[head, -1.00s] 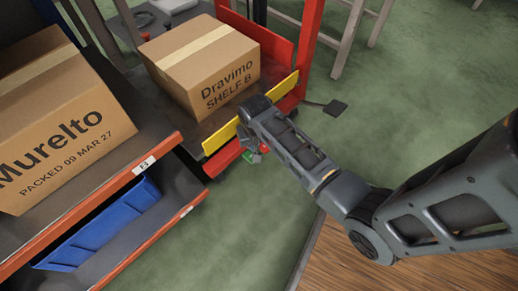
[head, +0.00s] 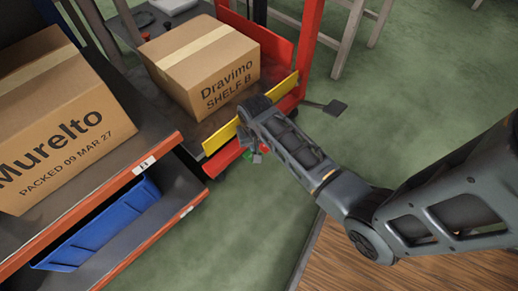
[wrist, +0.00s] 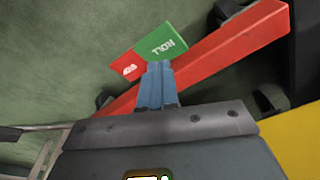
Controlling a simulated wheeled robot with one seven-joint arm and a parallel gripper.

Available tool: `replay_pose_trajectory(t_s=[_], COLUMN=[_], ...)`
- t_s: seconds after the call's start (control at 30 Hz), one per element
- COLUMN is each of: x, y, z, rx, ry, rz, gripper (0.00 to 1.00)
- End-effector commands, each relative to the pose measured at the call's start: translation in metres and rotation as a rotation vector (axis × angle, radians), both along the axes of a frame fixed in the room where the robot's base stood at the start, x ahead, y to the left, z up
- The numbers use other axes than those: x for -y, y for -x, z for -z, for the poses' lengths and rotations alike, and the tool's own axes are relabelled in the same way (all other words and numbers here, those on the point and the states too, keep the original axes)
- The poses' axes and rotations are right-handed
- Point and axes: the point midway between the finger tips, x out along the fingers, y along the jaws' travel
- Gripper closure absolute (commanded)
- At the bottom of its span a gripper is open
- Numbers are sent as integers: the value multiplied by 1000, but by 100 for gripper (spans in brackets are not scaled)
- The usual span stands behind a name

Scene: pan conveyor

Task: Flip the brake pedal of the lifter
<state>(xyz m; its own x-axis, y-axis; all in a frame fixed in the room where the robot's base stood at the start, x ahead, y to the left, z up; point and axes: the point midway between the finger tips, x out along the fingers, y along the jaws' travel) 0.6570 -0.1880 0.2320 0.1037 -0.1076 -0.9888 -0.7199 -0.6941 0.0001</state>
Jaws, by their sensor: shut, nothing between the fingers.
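The lifter's brake pedal shows in the wrist view as a small two-part plate, with a green half (wrist: 162,42) bearing white lettering and a red half (wrist: 126,68) with partly hidden lettering. It sits beside the lifter's red base beam (wrist: 215,48). My gripper (wrist: 158,66) is shut and empty, its blue fingers ending at the pedal's lower edge, near where the halves meet. I cannot tell whether they touch it. In the head view, a bit of the green half (head: 248,154) shows beside my gripper. The lifter (head: 306,50) is red and carries a cardboard box.
The Dravimo box (head: 205,75) stands on the lifter behind a yellow edge strip (head: 220,139). A dark flat pedal-like plate (head: 335,107) sticks out at right. Green floor is clear there.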

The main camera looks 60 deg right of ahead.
Motion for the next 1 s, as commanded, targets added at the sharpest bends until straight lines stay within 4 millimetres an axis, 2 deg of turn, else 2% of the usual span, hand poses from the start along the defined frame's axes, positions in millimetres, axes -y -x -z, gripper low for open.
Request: replay_pose_trajectory(t_s=[1.0], x=[0], y=[0], z=[8], rx=[0], ry=[0], rz=[0], gripper=[100])
